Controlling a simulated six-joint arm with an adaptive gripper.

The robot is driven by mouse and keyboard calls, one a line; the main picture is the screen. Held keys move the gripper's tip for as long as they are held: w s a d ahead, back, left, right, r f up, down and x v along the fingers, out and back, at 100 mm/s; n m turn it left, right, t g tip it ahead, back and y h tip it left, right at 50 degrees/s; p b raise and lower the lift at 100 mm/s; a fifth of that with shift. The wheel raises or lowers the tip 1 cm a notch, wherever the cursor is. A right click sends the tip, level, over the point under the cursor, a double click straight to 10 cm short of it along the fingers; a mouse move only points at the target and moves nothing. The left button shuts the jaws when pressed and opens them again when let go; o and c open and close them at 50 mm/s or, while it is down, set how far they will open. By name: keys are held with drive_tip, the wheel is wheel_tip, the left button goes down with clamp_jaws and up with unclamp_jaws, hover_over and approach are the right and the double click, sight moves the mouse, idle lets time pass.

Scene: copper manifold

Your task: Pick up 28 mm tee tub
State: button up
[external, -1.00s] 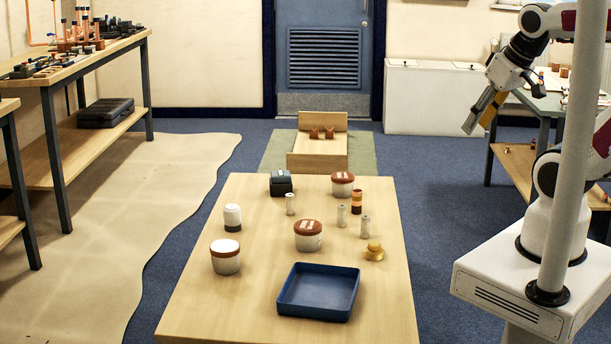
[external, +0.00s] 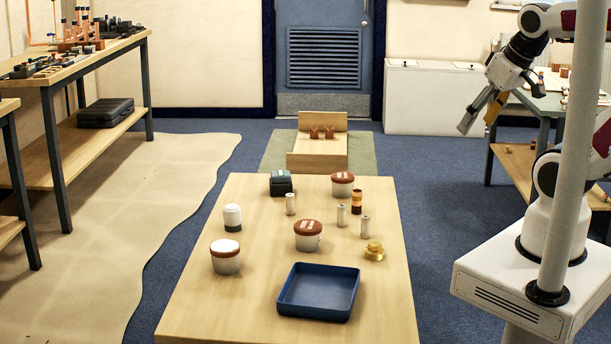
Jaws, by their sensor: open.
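One is at the back (external: 342,185), one near the middle (external: 308,237) and one at the front left (external: 226,258). Their labels are too small to read, so I cannot tell which is the 28 mm tee tub. My gripper (external: 477,125) is open and empty, raised in the air to the right of the table, apart from all the tubs. Its fingers point down and left.
A blue tray (external: 319,291) lies at the table's front. A dark box (external: 281,183), a white jar with a dark base (external: 232,218), several small pale cylinders, a banded cylinder (external: 356,202) and a brass fitting (external: 374,252) share the wooden table (external: 200,305). A grey pole stands at right.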

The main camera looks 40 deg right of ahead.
drive_tip(key=w+r+n+t, duration=0.1)
drive_tip(key=w+n+t, duration=0.2)
drive_tip(key=w+n, duration=1.35)
drive_tip(key=w+a+f+n+t+y, duration=0.15)
drive_tip(key=w+a+n, duration=0.3)
drive_tip(key=w, duration=0.45)
drive_tip(key=w+a+f+n+y, duration=0.1)
drive_tip(key=w+a+f+n, duration=0.25)
drive_tip(key=w+a, duration=0.4)
drive_tip(key=n+g+y, duration=0.3)
drive_tip(key=n+y, duration=0.5)
drive_tip(key=n, duration=1.1)
hover_over(234, 245)
drive_tip(key=w+d, duration=0.4)
drive_tip(key=d, duration=0.7)
wheel_tip(234, 245, down, 17)
drive_tip(key=s+a+f+n+g+y, duration=0.1)
drive_tip(key=s+a+f+n, duration=0.1)
drive_tip(key=s+a+f+n+g+y, duration=0.1)
drive_tip(key=s+a+f+n, duration=0.2)
drive_tip(key=shift+a+f+n, duration=0.25)
drive_tip(key=shift+f+n, duration=0.05)
drive_tip(key=shift+n, duration=0.05)
drive_tip(key=shift+s+a+f+n+g, duration=0.25)
drive_tip(key=shift+s+a+f+n, duration=0.1)
drive_tip(key=shift+n, duration=0.05)
drive_tip(key=shift+a, duration=0.1)
drive_tip(key=shift+x, duration=1.2)
